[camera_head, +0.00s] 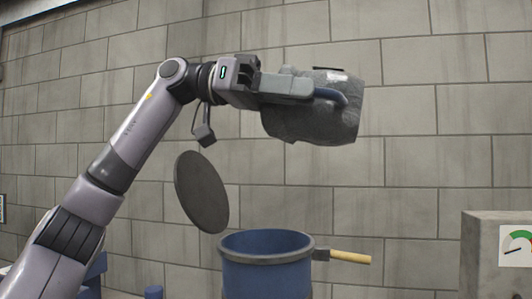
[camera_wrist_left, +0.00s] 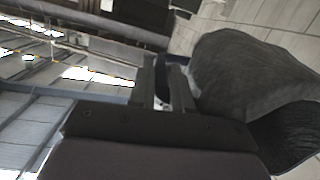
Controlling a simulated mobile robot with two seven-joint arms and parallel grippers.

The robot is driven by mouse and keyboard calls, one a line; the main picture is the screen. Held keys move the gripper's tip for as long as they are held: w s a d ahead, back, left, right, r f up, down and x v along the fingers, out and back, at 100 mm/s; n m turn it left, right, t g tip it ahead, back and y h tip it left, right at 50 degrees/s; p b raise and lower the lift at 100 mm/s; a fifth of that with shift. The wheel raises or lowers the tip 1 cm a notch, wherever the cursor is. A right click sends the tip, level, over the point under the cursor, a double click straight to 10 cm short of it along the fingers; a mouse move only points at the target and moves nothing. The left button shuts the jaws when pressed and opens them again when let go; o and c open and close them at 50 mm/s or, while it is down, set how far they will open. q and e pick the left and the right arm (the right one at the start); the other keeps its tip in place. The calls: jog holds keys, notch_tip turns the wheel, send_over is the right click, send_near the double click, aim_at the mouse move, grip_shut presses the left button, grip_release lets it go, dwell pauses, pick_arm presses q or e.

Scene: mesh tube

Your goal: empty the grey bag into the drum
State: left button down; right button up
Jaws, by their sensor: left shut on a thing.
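The grey bag (camera_head: 300,125) is held up in the air above the blue drum (camera_head: 266,277), clear of its rim. My left gripper (camera_head: 318,92) is shut on the bag at its blue-grey handle, and the bag lies roughly on its side. In the left wrist view the bag (camera_wrist_left: 245,75) fills the right side, beside the gripper fingers (camera_wrist_left: 168,90). The drum's top is open, and its round dark lid (camera_head: 201,191) stands tilted up at the left. The inside of the bag is not visible. My right gripper is not in view.
A yellow handle (camera_head: 350,257) sticks out from the drum's right side. A grey box with a dial gauge (camera_head: 515,246) stands at the far right. A block wall (camera_head: 430,180) is behind. The space between bag and drum is free.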

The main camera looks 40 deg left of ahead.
pick_arm(q)
jog(key=shift+s+a+r+m+t+h+b, duration=0.1)
jog(key=shift+a+r+m+t+h+b, duration=0.15)
jog(key=shift+r+m+t+h+b, duration=0.25)
jog(key=shift+s+a+r+m+h+b, duration=0.1)
jog(key=shift+a+r+m+h+b, duration=0.2)
jog(key=shift+m+h+b, duration=0.25)
jog(key=shift+s+a+r+m+t+h+b, duration=0.15)
jog(key=shift+a+m+t+h+b, duration=0.1)
jog(key=shift+t+h+b, duration=0.2)
jog(key=shift+s+a+r+h+b, duration=0.1)
jog(key=shift+a+h+b, duration=0.05)
jog(key=shift+h+b, duration=0.2)
jog(key=shift+s+a+m, duration=0.1)
jog(key=shift+m, duration=0.2)
jog(key=shift+s+a+r+t+h+b, duration=0.1)
jog(key=shift+t+h+b, duration=0.2)
jog(key=shift+b, duration=0.25)
dwell(0.4)
